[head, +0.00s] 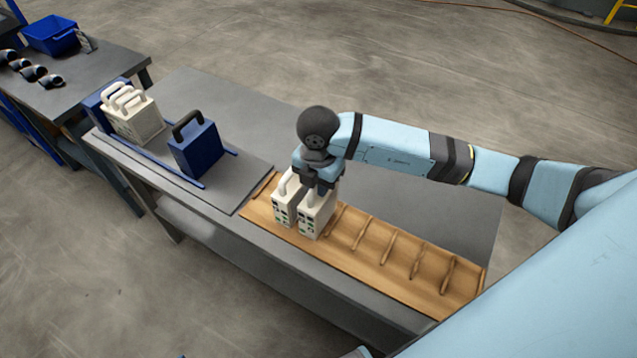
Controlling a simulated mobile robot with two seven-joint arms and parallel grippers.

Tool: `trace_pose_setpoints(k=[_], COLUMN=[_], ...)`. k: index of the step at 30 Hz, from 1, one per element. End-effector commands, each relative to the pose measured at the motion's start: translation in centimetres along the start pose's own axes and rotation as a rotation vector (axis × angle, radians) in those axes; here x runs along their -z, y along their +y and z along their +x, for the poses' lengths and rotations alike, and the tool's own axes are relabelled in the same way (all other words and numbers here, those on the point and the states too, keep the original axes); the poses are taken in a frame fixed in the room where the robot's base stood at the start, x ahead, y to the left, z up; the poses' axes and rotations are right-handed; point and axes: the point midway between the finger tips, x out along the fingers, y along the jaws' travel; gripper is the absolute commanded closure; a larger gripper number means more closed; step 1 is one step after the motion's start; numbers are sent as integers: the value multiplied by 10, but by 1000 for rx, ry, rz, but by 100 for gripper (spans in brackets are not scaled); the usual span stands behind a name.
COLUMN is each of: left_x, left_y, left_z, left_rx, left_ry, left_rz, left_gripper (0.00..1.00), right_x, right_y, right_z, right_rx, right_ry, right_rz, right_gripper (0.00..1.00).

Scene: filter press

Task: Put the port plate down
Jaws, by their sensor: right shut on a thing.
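Two white plates with handles stand upright side by side at the left end of a wooden slotted rack (372,262). My right gripper (322,185) is shut on the right one, the port plate (316,217), from above. That plate's lower edge is at the rack; I cannot tell whether it rests fully on it. The other white plate (284,205) stands just left of it, with a narrow gap between them. The gripper hides the held plate's handle. My left gripper is not in view.
The rack's slots to the right are empty. A blue plate (195,148) with a dark handle and several white plates (135,118) stand between blue rails on the left of the bench. A side table (85,78) holds a blue bin (50,36) and dark pipe fittings (32,72).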

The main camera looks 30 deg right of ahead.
Motion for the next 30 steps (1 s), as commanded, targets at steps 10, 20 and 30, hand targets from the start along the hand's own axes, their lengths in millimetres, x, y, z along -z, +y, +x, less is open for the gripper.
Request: trace_pose_setpoints(k=[10,20,30], left_x=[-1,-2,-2], left_y=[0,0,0], left_z=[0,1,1], left_rx=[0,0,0], left_ry=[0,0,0], left_rz=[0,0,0], left_gripper=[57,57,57], right_x=[0,0,0], right_y=[0,0,1], right_z=[7,8,-13], right_rx=[-2,-1,-4], right_ry=[0,0,-2], right_rz=[-1,0,0], right_gripper=[100,57,57])
